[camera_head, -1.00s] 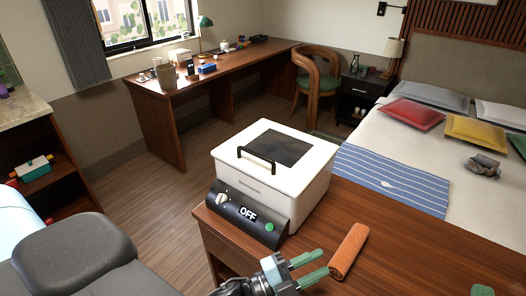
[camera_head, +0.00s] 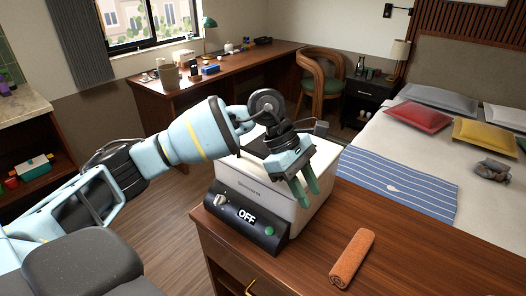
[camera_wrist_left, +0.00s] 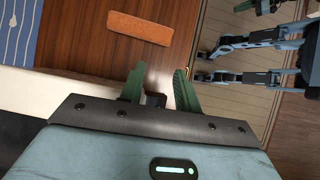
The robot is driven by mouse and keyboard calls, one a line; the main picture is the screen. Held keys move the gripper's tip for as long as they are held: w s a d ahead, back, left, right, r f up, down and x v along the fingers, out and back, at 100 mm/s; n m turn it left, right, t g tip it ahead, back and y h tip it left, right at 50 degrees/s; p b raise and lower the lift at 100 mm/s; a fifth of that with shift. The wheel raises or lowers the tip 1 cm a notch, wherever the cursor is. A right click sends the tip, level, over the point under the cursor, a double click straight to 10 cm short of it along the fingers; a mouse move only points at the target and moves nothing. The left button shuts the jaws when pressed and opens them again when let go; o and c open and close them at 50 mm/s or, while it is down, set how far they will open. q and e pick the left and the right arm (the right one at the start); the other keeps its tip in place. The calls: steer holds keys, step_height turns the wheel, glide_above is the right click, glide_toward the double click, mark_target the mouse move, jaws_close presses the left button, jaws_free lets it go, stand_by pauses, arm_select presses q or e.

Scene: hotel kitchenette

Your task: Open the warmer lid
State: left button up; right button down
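The white warmer (camera_head: 250,187) stands on the wooden counter, with a dark front panel (camera_head: 238,215) reading OFF. Its lid (camera_head: 327,156) looks shut, but my left arm hides most of it and the lid handle. My left gripper (camera_head: 306,189) is over the warmer's right front part, its green fingers pointing down. In the left wrist view its fingers (camera_wrist_left: 160,87) stand apart, with a small dark part visible between them. I cannot tell whether they touch the warmer. My right gripper is out of the head view; bluish links at the top right of the wrist view may be my right arm.
An orange rolled towel (camera_head: 352,258) lies on the counter (camera_head: 420,250), right of the warmer; it also shows in the wrist view (camera_wrist_left: 140,28). The counter around the towel is clear. A bed with a striped blue runner (camera_head: 400,185) lies behind, a desk (camera_head: 220,75) farther back.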

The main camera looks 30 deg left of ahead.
mark_target(262, 156)
arm_select(q)
steer(key=w+a+r+t+y, duration=0.25)
steer(key=a+r+y, duration=0.5)
steer(key=a, duration=0.75)
steer(key=shift+h, duration=0.55)
steer(key=shift+w+x, duration=0.25)
steer(key=shift+x, duration=1.35)
steer(key=shift+w+x, duration=0.2)
steer(key=shift+x, duration=1.4)
steer(key=shift+d+r, duration=0.15)
steer(key=shift+d, duration=0.05)
jaws_close()
